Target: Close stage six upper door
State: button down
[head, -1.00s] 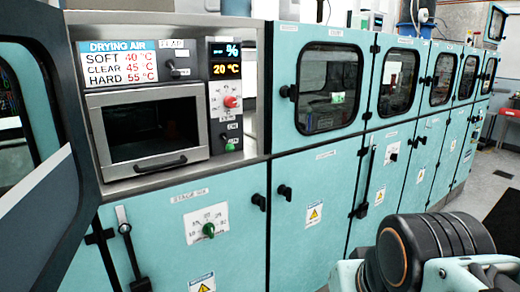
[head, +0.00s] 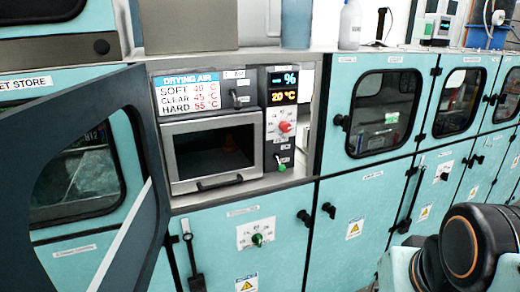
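An upper door (head: 150,130) with a dark frame and a large window stands swung open at the left of the head view, edge towards me. It hangs left of the drying-air panel (head: 188,92). I cannot read a stage number on it. Other upper doors with windows, such as the turquoise one (head: 383,112) right of the panel, look shut. My arm shows at the lower right, but my gripper is not in view.
A small oven-like box (head: 212,150) with a handle sits under the drying-air sign. Turquoise lower doors (head: 365,228) with black knobs and a green switch (head: 257,239) run below. Bottles and boxes stand on top of the cabinets. The floor barely shows.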

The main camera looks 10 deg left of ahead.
aim_at(31, 134)
jog(key=k+j+u, duration=0.25)
jog(key=j, duration=0.35)
jog(key=k+j+u, duration=0.1)
jog(key=k+j, duration=0.2)
jog(key=k+j+u, duration=0.15)
jog(key=j, duration=0.2)
jog(key=k+j+u, duration=0.1)
jog(key=j, duration=0.25)
jog(key=k+j+z, duration=0.1)
jog(key=j, duration=0.3)
jog(key=j+z, duration=0.1)
jog(key=j, duration=0.3)
jog(key=l+u, duration=0.1)
jog(key=l, duration=0.4)
